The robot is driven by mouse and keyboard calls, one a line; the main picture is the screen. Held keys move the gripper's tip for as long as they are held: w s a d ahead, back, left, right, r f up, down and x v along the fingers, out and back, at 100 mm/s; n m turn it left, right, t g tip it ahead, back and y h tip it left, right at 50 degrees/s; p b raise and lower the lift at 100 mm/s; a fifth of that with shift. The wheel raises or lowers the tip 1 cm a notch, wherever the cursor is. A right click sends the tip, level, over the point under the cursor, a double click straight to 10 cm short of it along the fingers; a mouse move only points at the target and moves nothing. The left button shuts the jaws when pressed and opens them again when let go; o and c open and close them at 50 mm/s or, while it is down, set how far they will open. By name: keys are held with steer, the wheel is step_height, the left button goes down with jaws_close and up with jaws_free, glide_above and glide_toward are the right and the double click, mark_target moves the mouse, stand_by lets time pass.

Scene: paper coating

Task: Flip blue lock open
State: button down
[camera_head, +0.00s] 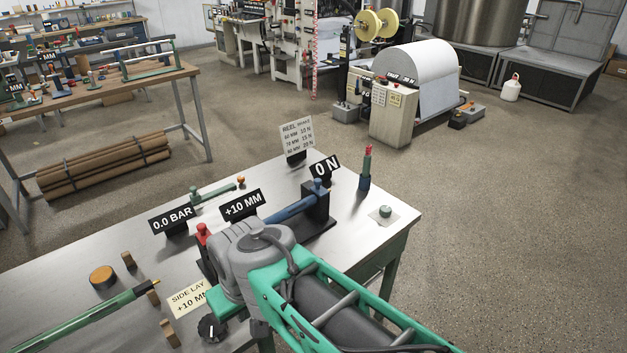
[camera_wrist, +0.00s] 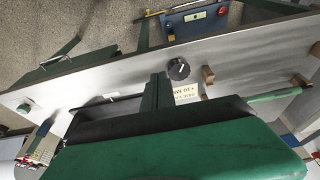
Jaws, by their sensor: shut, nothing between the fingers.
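The roller's left part is hidden behind my grey wrist. My gripper (camera_wrist: 155,88) shows as dark green parts at the wrist view's middle, beside the dial and the white card. It is shut and empty, apart from the lock. Its fingertips are hard to make out in the head view. I cannot make out the lock in the wrist view.
A red knob (camera_head: 203,233) stands left of my wrist. Signs reading "+10 MM" (camera_head: 242,205) and "0.0 BAR" (camera_head: 172,219) stand behind. A dark dial (camera_head: 211,328) and a "SIDE LAY" card (camera_head: 188,298) lie near the front.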

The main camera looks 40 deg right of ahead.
mark_target(320, 183)
steer(key=shift+s+d, duration=0.1)
steer(key=shift+d, duration=0.05)
stand_by(0.3)
steer(key=w+d+f+m+t+y+p, duration=0.35)
steer(key=w+d+m+t, duration=0.25)
steer(key=w+d+m, duration=1.2)
steer(key=s+d+m+t+h, duration=0.3)
steer(key=d+m, duration=0.7)
steer(key=d, duration=0.1)
steer(key=s+d+m+t+h+p, duration=0.1)
steer(key=s+d+m+t+h, duration=0.2)
steer(key=d+m, duration=0.6)
steer(key=shift+d+m+t+p, duration=0.35)
steer(key=shift+d+t, duration=0.25)
steer(key=shift+d, duration=0.65)
steer(key=w+p, duration=0.1)
steer(key=w, duration=0.3)
steer(key=w+d+f, duration=0.1)
steer(key=w, duration=0.4)
steer(key=w+f+p, duration=0.1)
steer(key=w, duration=0.3)
steer(key=shift+w+d+p, duration=0.35)
steer(key=shift+d, duration=0.05)
